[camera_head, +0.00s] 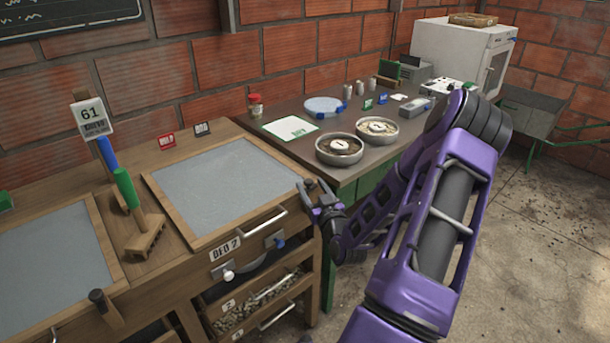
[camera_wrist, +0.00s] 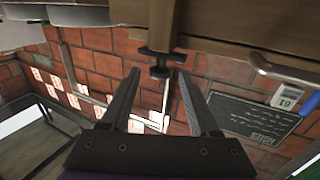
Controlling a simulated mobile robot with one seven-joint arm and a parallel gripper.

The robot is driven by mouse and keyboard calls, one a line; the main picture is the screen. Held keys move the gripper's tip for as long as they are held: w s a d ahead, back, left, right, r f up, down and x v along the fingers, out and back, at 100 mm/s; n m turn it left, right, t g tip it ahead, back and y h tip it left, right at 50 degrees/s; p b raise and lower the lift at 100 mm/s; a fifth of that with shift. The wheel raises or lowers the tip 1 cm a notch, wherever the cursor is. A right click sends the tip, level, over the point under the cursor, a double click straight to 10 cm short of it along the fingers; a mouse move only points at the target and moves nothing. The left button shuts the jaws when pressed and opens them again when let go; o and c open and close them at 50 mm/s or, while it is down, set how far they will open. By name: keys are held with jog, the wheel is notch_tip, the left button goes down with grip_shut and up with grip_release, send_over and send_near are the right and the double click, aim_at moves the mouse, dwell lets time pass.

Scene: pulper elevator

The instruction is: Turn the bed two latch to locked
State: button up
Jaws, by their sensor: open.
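Bed two (camera_head: 228,188) is a grey-topped tray in a wooden frame, with a BED 2 label (camera_head: 226,249) on its front. A small dark fitting, which looks like its latch (camera_wrist: 161,62), sits at the wooden edge in the wrist view. My gripper (camera_head: 318,196) is at the bed's front right corner, its fingers open and empty. In the wrist view, the gripper (camera_wrist: 158,76) has the dark fitting between and just beyond its fingertips; I cannot tell if they touch it. In the head view, my gripper partly covers that corner, and whether the latch is locked cannot be told.
A metal handle (camera_head: 262,225) and a lever with a white knob (camera_head: 228,276) and a blue knob (camera_head: 280,243) are on the front. Two round pans (camera_head: 339,149) stand on the side table. Open floor lies at the right.

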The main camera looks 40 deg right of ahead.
jog(key=x, duration=0.6)
grip_shut()
